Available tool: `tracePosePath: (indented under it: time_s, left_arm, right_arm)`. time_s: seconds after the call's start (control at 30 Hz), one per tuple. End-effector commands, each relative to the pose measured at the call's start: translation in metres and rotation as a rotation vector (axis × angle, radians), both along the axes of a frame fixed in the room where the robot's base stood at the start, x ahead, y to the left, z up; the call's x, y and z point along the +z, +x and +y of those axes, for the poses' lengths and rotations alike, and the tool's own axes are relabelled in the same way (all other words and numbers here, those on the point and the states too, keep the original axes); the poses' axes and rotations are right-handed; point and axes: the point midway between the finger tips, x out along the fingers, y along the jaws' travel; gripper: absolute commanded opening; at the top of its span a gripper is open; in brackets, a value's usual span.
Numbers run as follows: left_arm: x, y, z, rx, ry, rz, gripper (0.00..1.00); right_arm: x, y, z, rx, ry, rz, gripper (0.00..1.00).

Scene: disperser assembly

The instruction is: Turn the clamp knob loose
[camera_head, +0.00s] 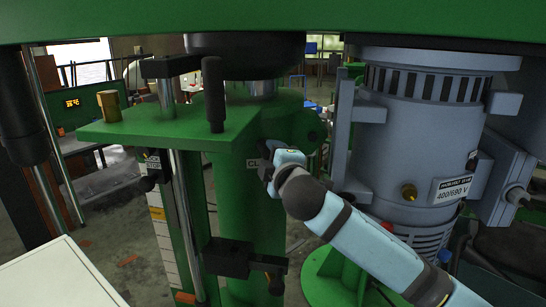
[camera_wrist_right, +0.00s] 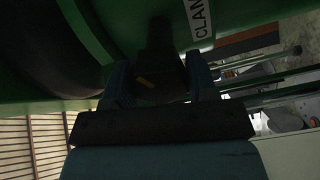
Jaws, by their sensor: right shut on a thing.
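The clamp knob (camera_wrist_right: 155,72) is a dark, blocky knob with a small orange mark, on the green machine column (camera_head: 240,215). In the right wrist view it sits between the two fingers of my right gripper (camera_wrist_right: 160,82), which is shut on it. A white label starting "CLAM" (camera_wrist_right: 201,20) is beside the knob. In the head view my right gripper (camera_head: 275,168) reaches the column from the right, next to the same label, and hides the knob. My left gripper is not in view.
A grey-blue motor (camera_head: 415,140) stands to the right of the column, close to my right arm. A green bracket plate (camera_head: 180,128) with a brass piece (camera_head: 109,105) and a black handle (camera_head: 213,95) juts out to the left. A pale surface (camera_head: 60,280) is at lower left.

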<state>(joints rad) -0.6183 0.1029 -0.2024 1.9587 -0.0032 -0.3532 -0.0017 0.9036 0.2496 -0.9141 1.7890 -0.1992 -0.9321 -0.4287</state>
Motion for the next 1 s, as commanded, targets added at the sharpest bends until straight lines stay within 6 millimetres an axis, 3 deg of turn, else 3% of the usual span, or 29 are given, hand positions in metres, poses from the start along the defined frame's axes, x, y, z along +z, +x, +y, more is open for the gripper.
tracePosePath:
  time_s: [0.6,0.63,0.7,1.0]
  left_arm:
    - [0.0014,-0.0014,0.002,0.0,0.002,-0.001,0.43]
    - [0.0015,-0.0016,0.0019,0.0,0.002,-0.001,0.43]
    - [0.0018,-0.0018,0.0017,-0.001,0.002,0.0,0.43]
    - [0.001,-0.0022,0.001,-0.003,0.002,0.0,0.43]
  right_arm:
    - [-0.0009,-0.0001,0.0003,0.0,-0.036,-0.011,0.29]
    - [-0.0009,-0.0001,0.0003,0.0,-0.036,-0.011,0.59]
    - [-0.0008,-0.0001,0.0003,0.0,-0.036,-0.011,0.74]
    - [-0.0007,-0.0013,-0.0002,0.0,-0.035,-0.012,0.74]
